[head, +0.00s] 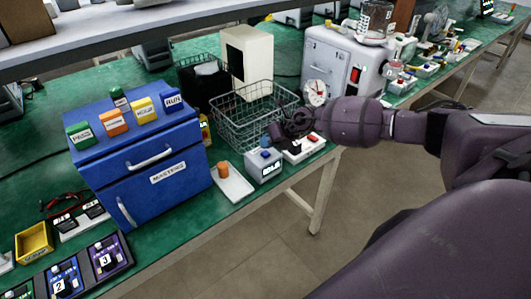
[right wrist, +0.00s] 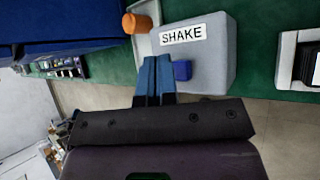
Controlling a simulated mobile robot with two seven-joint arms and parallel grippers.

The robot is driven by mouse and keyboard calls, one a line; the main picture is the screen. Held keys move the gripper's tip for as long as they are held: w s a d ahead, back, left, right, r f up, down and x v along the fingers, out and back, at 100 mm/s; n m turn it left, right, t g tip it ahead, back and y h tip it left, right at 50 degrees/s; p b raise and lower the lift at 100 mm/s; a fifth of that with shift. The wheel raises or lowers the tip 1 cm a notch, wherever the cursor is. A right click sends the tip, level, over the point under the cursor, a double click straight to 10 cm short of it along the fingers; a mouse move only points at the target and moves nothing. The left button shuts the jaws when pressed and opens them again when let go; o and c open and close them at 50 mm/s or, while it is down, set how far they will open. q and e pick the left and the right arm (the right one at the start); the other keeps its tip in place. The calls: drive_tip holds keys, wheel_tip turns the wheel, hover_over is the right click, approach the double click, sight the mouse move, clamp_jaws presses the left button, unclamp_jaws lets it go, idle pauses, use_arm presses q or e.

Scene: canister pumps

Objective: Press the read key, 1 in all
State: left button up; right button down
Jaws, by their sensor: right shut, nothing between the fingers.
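No key that I can read as "READ" shows in either view; several small labels are too small to make out. My right gripper (head: 268,141) is shut and empty, just above a small grey box (head: 260,177) near the table's front edge. In the right wrist view the blue fingertips of the right gripper (right wrist: 156,62) lie together over this grey box (right wrist: 215,65), labelled SHAKE. Its blue button (right wrist: 182,70) is just right of the fingers. I cannot tell whether they touch the box. My left gripper is not in view.
A blue cabinet (head: 150,155) with labelled blocks on top stands to the left. A white tray (head: 232,187) with an orange cylinder (head: 223,170) is beside the grey box. A wire basket (head: 240,125) stands behind it. A white device (head: 306,147) is to the right.

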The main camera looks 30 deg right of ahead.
drive_tip(key=shift+f, duration=0.1)
idle(0.3)
drive_tip(key=shift+f, duration=0.25)
idle(0.3)
